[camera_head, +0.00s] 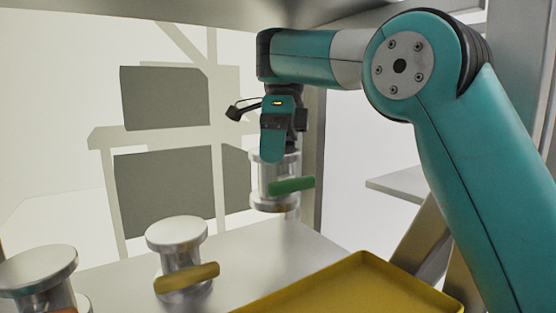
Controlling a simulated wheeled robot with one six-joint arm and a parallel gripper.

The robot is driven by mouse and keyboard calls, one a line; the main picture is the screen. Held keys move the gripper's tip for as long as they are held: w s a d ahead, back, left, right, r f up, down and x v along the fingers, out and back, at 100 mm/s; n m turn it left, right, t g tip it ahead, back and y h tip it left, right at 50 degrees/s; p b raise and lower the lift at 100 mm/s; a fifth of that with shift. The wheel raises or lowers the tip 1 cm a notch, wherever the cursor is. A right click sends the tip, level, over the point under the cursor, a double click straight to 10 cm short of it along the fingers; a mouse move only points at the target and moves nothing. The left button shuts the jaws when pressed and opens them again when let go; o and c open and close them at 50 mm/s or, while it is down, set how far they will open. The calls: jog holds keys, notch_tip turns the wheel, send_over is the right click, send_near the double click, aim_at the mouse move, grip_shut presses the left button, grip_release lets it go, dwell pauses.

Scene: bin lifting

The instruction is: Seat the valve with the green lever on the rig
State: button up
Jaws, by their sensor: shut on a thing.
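The valve with the green lever (267,203) is a silvery spool-shaped piece with a flange at each end. Its green lever (292,186) points to the right. My gripper (275,148) points down and is shut on the upper part of this valve. The valve hangs upright and appears to be above the pale table surface. The gripper's fingers are partly hidden by its own teal body. I cannot make out which part in view is the rig.
A valve with a yellow lever (177,235) stands on the table (235,266). Another valve with an orange lever (38,268) is cut off at lower left. A yellow tray (360,262) lies at front right. A grey shelf (398,184) is at right.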

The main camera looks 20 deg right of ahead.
jog(key=shift+r, duration=0.1)
jog(key=shift+s+d+r+p, duration=0.1)
jog(key=shift+d+r+p, duration=0.05)
jog(key=shift+r+p, duration=3.5)
jog(key=shift+f, duration=0.3)
jog(key=f+b, duration=0.4)
jog(key=shift+w+a+f+b, duration=0.15)
jog(key=shift+w+a+b, duration=0.1)
jog(key=shift+b, duration=0.1)
jog(key=shift+s+d+f+b, duration=0.1)
jog(key=shift+d+f+b, duration=0.05)
jog(key=shift+f+b, duration=0.8)
jog(key=shift+s+f, duration=0.1)
